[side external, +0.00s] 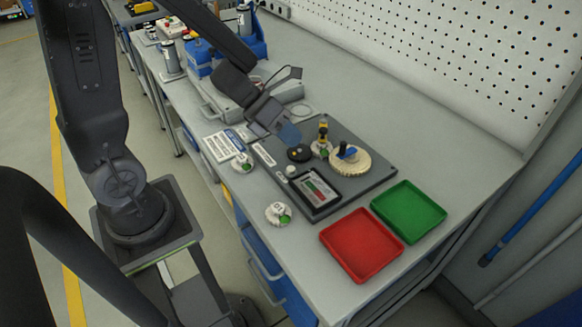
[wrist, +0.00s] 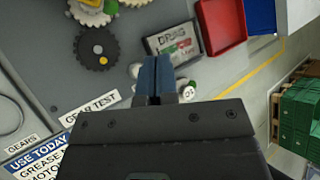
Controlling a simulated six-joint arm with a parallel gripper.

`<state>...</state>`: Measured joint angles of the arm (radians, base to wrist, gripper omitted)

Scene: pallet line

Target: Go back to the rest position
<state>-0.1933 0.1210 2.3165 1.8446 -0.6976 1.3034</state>
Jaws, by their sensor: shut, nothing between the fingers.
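My gripper (side external: 291,136) is above the left part of the dark grey gear test plate (side external: 371,177), close to a black gear (side external: 299,154). In the wrist view its two blue fingers (wrist: 155,75) are together with nothing between them. The black gear (wrist: 97,48) lies apart from the fingers in that view. A beige gear (side external: 352,165) with a blue handle and a smaller part with a yellow top (side external: 323,135) stand on the plate. A small display (side external: 317,188) sits at the plate's front.
A red tray (side external: 361,245) and a green tray (side external: 408,211) stand at the bench's near end. Round white-and-green pieces (side external: 279,213) (side external: 243,163) and a printed card (side external: 224,146) lie along the left edge.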

